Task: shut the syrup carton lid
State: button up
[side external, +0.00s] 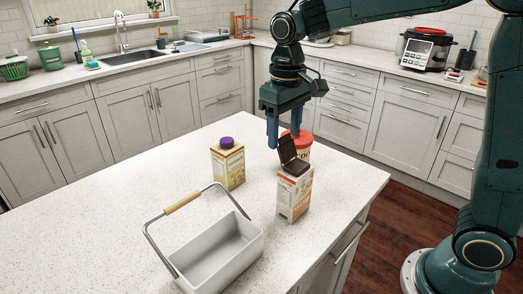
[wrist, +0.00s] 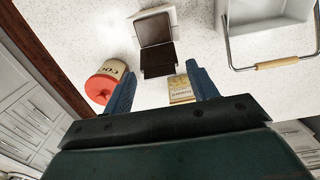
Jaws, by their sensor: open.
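The syrup carton (side external: 293,198) stands upright on the white counter, orange and white. Its dark brown lid (side external: 287,149) is open, tilted up from the back of the carton's top. In the wrist view the lid (wrist: 158,60) shows below the carton's dark top, between my finger ends. My gripper (side external: 284,140) is open and empty, pointing down. Its blue fingers are just above and behind the raised lid; one overlaps the red-lidded tub in the side view. Contact with the lid cannot be told.
A red-lidded tub (side external: 298,140) stands close behind the carton. A yellow carton with a purple cap (side external: 227,165) stands to the left. A grey basket (side external: 215,252) with a wooden-grip handle sits at the front. The counter's left part is clear; its right edge is near the carton.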

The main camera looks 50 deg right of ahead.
aim_at(289, 151)
jog(key=shift+c, duration=0.5)
jog(key=c, duration=0.9)
jog(key=shift+s, duration=0.1)
jog(key=shift+s+r+t, duration=0.1)
jog(key=shift+s+t, duration=0.6)
jog(key=shift+t, duration=0.4)
jog(key=shift+s+t, duration=0.65)
jog(key=shift+t, duration=0.45)
jog(key=shift+s+d+f+t, duration=0.15)
jog(key=shift+s+t, duration=0.25)
jog(key=shift+t, duration=0.35)
jog(key=shift+s+a+f+t, duration=0.15)
jog(key=shift+s+t, duration=0.25)
jog(key=shift+t, duration=0.4)
jog(key=shift+s+d+f+t, duration=0.15)
jog(key=shift+s+t, duration=0.25)
jog(key=shift+t, duration=0.35)
jog(key=o, duration=1)
